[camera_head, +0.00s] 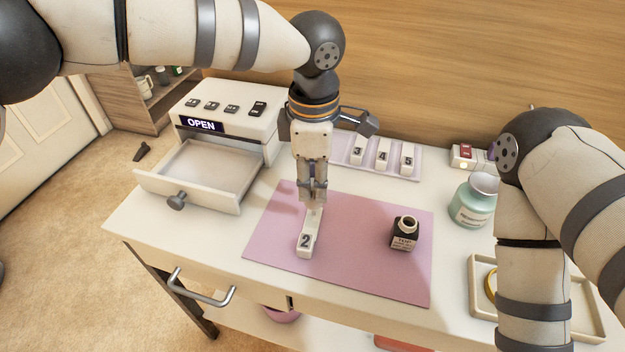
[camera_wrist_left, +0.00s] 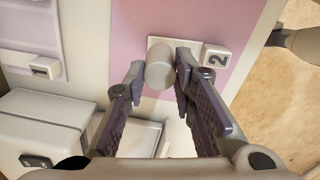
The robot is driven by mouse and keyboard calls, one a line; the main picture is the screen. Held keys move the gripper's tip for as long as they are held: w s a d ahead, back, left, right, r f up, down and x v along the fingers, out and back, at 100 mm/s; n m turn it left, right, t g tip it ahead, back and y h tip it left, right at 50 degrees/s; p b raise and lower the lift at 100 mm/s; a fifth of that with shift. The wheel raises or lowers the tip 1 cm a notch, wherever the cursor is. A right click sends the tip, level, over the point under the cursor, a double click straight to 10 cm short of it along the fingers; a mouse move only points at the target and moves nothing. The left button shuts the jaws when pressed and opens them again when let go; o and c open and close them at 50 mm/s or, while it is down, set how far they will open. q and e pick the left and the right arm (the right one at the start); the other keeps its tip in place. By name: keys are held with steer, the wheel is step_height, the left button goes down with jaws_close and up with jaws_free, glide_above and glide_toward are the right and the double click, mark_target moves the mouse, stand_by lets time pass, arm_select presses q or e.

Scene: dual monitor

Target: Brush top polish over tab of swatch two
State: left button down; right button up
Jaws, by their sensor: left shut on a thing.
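Swatch two (camera_head: 305,243) lies on the pink mat (camera_head: 350,270), its numbered block toward the front and its pale tab running back under my left gripper (camera_head: 313,192). It also shows in the left wrist view (camera_wrist_left: 215,57). My left gripper points down over the tab, its fingers shut on a pale grey cylindrical brush cap (camera_wrist_left: 160,68). The cap hides part of the tab in the wrist view; bristles are not visible, and I cannot tell if they touch. The dark polish bottle (camera_head: 404,236) stands uncapped on the mat. My right gripper is out of view.
A tray (camera_head: 400,171) with swatches three, four and five stands behind. An open-drawered white box (camera_head: 225,118) marked OPEN is at left. A green jar (camera_head: 473,203) and a shallow tray (camera_head: 475,280) are at right, near my right arm. The mat's front is clear.

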arm_select(q)
steer(key=shift+w+d+f+b, duration=0.1)
steer(key=shift+w+b, duration=0.2)
steer(key=shift+w, duration=0.25)
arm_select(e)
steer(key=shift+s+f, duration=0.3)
arm_select(q)
steer(key=shift+r, duration=0.2)
steer(key=shift+r+p, duration=0.7)
steer(key=shift+r, duration=2.25)
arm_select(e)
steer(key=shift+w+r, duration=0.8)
